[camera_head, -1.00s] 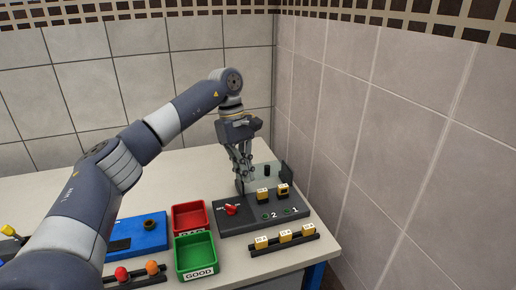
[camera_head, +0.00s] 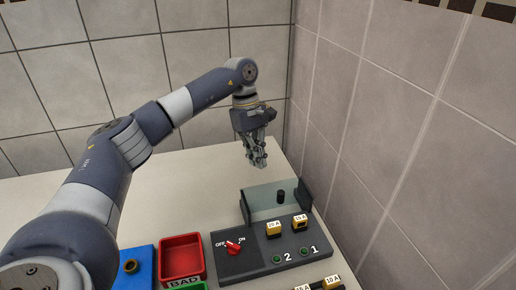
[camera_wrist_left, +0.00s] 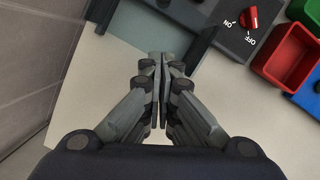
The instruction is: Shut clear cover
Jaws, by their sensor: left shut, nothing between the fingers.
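The clear cover (camera_head: 262,204) stands upright, open, along the back of the dark fuse box (camera_head: 252,262). A black knob (camera_head: 281,196) shows on it. My left gripper (camera_head: 257,164) is shut and empty, pointing down. It appears above and behind the cover, apart from it in the head view. My right gripper is not in view.
Two yellow fuses (camera_head: 274,229) and a red OFF/ON switch (camera_head: 233,247) are on the box. A red bin (camera_head: 181,258) stands left of it, and a tiled wall (camera_head: 400,170) rises close on the right. The tabletop behind the box is clear.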

